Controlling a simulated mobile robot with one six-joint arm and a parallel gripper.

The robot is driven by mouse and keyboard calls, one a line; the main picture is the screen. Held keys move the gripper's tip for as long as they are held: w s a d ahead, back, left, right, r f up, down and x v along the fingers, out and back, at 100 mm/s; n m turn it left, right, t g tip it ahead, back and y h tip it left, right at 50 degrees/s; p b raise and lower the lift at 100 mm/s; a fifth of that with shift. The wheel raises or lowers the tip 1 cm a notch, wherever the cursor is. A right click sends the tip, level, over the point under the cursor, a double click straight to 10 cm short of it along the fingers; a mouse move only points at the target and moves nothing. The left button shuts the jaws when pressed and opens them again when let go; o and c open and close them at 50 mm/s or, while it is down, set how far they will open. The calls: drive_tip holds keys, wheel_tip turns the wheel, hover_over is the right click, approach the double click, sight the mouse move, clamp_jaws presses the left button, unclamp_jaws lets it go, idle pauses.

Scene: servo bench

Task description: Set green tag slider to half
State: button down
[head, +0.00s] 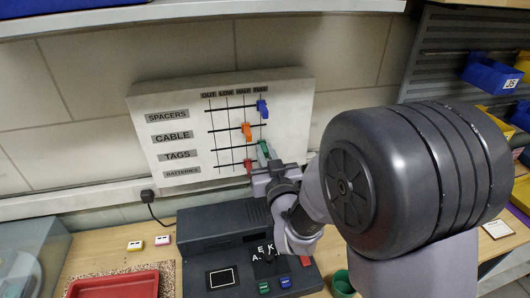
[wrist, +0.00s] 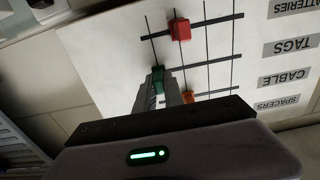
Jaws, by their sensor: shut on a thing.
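The green tag slider (head: 264,149) sits on the TAGS rail of the white wall board (head: 150,120), at or close to the FULL line at the right end. My gripper (head: 268,165) is at this slider, partly covering it in the head view. In the wrist view the board appears upside down, and my gripper (wrist: 160,92) is shut on the green slider (wrist: 158,76), at the leftmost vertical line. The HALF line is one line to the right of it in that view.
An orange slider (head: 247,131) and a red slider (head: 248,166) sit at HALF on the neighbouring rails. A blue slider (head: 262,109) is at FULL on the top rail. A dark console (head: 220,225) stands on the bench below, with a red tray (head: 115,285) to its left.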

drive_tip(key=a+b, duration=0.1)
drive_tip(key=a, duration=0.1)
drive_tip(key=s+a+b, duration=0.1)
drive_tip(key=a+b, duration=0.1)
drive_tip(key=shift+r, duration=0.15)
drive_tip(key=shift+d, duration=0.1)
drive_tip(key=c, duration=1.4)
unclamp_jaws()
drive_tip(key=shift+c, duration=0.2)
